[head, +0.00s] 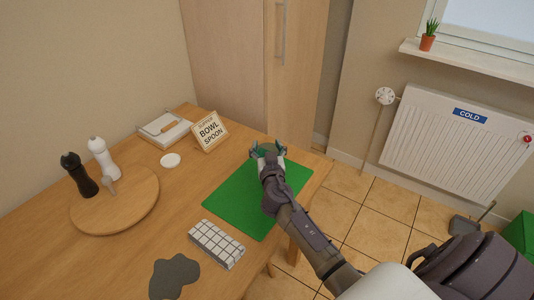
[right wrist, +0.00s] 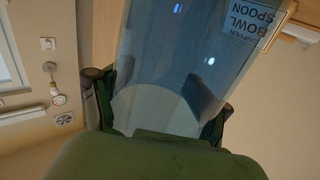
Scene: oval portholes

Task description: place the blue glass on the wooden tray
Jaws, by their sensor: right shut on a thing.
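My right gripper (head: 268,149) is over the far end of the green mat, near the table's far right edge. In the right wrist view its two fingers (right wrist: 160,110) are shut on the blue glass (right wrist: 165,75), which is clear and bluish. In the head view the glass is mostly hidden by the gripper, and its height above the mat is hard to tell. The round wooden tray (head: 136,207) lies at the left of the table, well apart from the gripper. My left gripper is not in view.
On the tray stand a black mill (head: 78,175), a white mill (head: 102,157) and a small pale object. A sign (head: 209,131), white disc (head: 170,160), white box (head: 165,130), tiled block (head: 216,243) and grey patch (head: 174,277) surround clear table. The green mat (head: 235,205) is otherwise bare.

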